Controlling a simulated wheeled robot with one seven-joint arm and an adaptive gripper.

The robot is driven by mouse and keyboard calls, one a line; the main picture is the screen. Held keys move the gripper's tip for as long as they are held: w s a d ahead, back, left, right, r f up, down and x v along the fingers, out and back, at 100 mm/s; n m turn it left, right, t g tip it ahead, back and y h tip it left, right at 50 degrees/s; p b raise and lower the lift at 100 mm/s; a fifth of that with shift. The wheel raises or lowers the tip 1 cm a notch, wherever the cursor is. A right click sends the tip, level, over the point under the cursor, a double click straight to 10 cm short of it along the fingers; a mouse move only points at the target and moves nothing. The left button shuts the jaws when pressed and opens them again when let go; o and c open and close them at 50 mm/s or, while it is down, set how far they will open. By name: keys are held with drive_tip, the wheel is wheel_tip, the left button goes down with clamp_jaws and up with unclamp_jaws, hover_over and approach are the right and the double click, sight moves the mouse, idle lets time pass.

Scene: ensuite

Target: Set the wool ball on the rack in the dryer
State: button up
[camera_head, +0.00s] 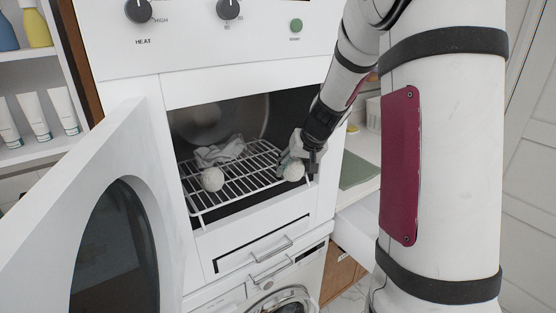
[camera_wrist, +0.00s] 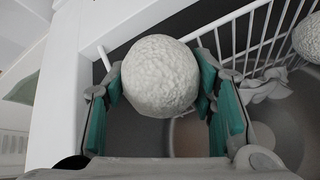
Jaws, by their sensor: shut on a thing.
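The white, rough wool ball (camera_head: 293,172) is held between the teal fingertips of my gripper (camera_head: 291,163), at the right end of the dryer opening. In the wrist view the ball (camera_wrist: 160,76) sits squarely between both pads. The white wire rack (camera_head: 246,186) lies inside the open dryer (camera_head: 240,84). The held ball is at the rack's right end; whether it touches the wires I cannot tell. A second wool ball (camera_head: 212,179) rests on the rack's left front, with a crumpled white cloth (camera_head: 222,151) behind it.
The dryer door (camera_head: 108,175) stands open on the left. A drawer with a handle (camera_head: 272,249) is below the opening. A counter with a green cloth (camera_head: 358,170) is on the right. The middle of the rack is free.

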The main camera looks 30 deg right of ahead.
drive_tip(key=w, duration=0.8)
drive_tip(key=shift+p, duration=0.3)
drive_tip(key=shift+s+f, duration=0.3)
drive_tip(key=shift+f, duration=0.45)
drive_tip(key=shift+f, duration=0.1)
drive_tip(key=o, duration=1.1)
drive_tip(key=shift+c, duration=0.2)
